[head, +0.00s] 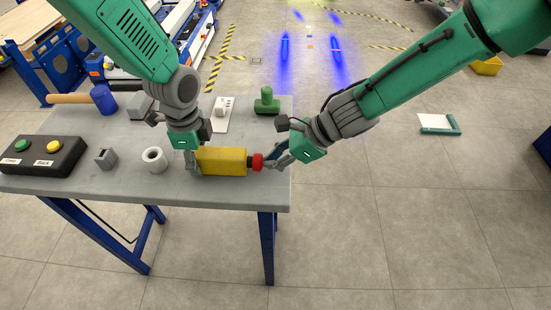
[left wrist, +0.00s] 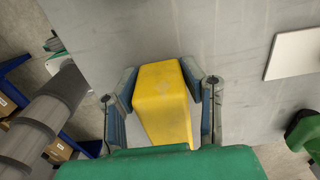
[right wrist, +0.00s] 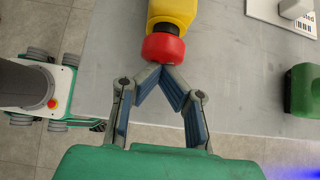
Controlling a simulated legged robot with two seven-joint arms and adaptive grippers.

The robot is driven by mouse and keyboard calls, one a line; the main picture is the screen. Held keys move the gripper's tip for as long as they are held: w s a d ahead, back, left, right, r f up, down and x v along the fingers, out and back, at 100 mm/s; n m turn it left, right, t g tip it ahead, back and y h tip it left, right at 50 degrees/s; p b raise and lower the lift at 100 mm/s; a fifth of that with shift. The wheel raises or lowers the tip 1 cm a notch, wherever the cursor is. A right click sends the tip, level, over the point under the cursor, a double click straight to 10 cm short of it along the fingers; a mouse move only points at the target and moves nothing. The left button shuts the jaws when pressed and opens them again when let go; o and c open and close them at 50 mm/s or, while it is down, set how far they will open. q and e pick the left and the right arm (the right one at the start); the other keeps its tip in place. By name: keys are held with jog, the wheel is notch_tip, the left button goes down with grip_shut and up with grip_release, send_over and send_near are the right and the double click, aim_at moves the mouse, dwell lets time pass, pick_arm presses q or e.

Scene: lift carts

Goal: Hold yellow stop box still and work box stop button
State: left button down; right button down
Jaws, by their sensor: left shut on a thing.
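The yellow stop box (head: 222,161) lies on its side on the grey table, with its red stop button (head: 257,161) facing right. My left gripper (head: 194,162) is shut on the box's left end; in the left wrist view its fingers flank the yellow box (left wrist: 162,95). My right gripper (head: 268,161) is at the button from the right. In the right wrist view its fingertips (right wrist: 160,70) meet in a point at the red button (right wrist: 163,48), seemingly touching it, with nothing between them. Whether the button is pressed in cannot be told.
The table (head: 245,190) also holds a black two-button box (head: 42,155), a white ring (head: 154,159), a small grey block (head: 106,158), a blue-headed mallet (head: 103,99) and a green object (head: 267,101). The stop box lies near the table's right edge. Open floor is beyond.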

aim_at(289, 171)
pick_arm(q)
jog(key=shift+d, duration=0.25)
pick_arm(e)
jog(key=shift+s+a+r, duration=0.1)
jog(key=shift+a, duration=0.1)
jog(key=d, duration=0.4)
jog(key=shift+d, duration=0.2)
pick_arm(q)
jog(key=shift+a, duration=0.1)
pick_arm(e)
jog(key=v, duration=0.9)
jog(key=shift+d+r, duration=0.15)
jog(key=shift+d, duration=0.2)
pick_arm(q)
jog(key=c, duration=0.9)
grip_release()
jog(key=shift+r, duration=0.1)
